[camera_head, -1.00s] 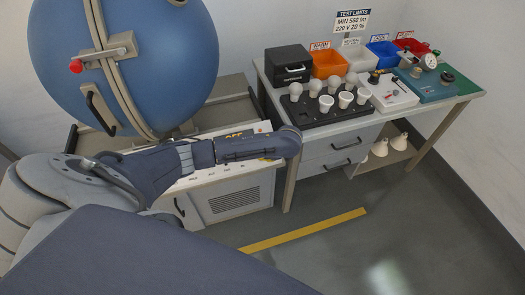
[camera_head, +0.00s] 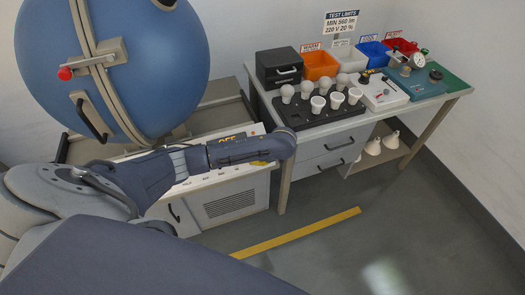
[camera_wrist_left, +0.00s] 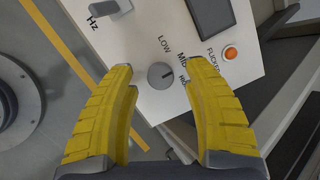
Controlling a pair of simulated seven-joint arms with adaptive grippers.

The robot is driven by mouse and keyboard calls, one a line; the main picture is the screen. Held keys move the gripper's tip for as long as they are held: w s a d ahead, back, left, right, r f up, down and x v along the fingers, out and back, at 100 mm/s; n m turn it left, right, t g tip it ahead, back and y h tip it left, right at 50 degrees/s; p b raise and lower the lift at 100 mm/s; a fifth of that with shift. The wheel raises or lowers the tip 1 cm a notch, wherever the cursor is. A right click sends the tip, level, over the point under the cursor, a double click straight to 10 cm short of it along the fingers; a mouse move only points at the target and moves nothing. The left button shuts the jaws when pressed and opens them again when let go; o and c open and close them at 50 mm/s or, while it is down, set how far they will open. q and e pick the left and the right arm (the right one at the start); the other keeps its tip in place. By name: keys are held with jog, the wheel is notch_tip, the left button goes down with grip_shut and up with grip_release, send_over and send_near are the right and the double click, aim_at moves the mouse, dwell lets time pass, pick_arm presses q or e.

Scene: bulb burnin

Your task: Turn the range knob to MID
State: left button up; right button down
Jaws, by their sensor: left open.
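The range knob (camera_wrist_left: 160,75) is a small round grey knob on a pale panel (camera_wrist_left: 150,105) in the left wrist view. LOW, MID and a partly hidden third label stand around it. Its pointer mark faces right in that view, toward the MID and third labels; I cannot tell which exactly. My left gripper (camera_wrist_left: 160,78) is open, its yellow fingers on either side of the knob with visible gaps. I cannot tell its height above the panel. In the head view my left forearm mostly hides the gripper and the knob; a bit of yellow finger (camera_head: 258,163) shows. My right gripper is not seen.
A Hz switch (camera_wrist_left: 108,10), a dark display (camera_wrist_left: 211,15) and an orange FLICKER button (camera_wrist_left: 231,53) share the panel. A large blue sphere (camera_head: 160,50) stands behind my arm. A bench to the right holds a black bulb tray (camera_head: 297,115) and coloured bins.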

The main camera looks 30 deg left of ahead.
pick_arm(q)
jog(key=v, duration=1.1)
dwell(0.6)
dwell(0.5)
